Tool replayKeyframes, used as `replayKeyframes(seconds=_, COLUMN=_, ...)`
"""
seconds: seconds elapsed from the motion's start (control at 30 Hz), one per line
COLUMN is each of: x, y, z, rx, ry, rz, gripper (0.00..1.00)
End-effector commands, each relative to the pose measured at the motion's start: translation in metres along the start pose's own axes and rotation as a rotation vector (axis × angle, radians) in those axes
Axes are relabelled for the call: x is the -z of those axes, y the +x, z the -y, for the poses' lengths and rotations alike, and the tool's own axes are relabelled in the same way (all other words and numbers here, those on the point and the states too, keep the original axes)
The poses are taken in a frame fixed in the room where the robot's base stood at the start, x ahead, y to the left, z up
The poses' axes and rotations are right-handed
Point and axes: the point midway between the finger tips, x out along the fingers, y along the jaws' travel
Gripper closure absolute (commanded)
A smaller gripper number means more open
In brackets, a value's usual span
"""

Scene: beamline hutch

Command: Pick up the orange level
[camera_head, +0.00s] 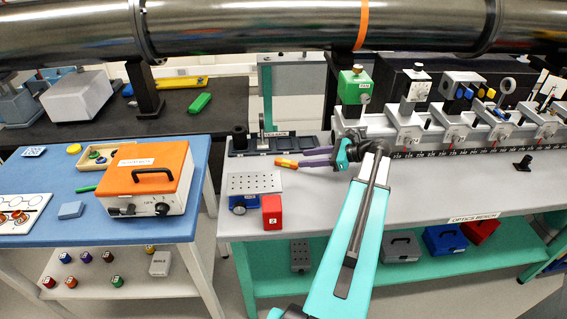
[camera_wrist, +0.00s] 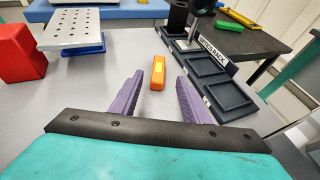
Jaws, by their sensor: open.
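The orange level (camera_head: 286,162) lies flat on the grey optics bench, a small orange bar with a yellow part. In the wrist view the orange level (camera_wrist: 158,72) lies ahead of the gap between my fingers, roughly in line with it. My gripper (camera_head: 304,158) has purple fingers and is open, with nothing between them. In the wrist view my gripper (camera_wrist: 160,84) has one finger on each side of the level's line, apart from it.
The dark tray rack (camera_wrist: 215,80) stands close to the right finger in the wrist view. A perforated plate on a blue stage (camera_head: 255,184) and a red block (camera_head: 272,212) stand nearby.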

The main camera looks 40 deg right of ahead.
Motion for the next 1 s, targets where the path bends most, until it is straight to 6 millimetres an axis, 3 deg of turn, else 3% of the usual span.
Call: replayKeyframes(seconds=1.0, x=-0.001, y=0.035, z=-0.002, rx=-0.003, ry=0.001, rz=0.0, gripper=0.58)
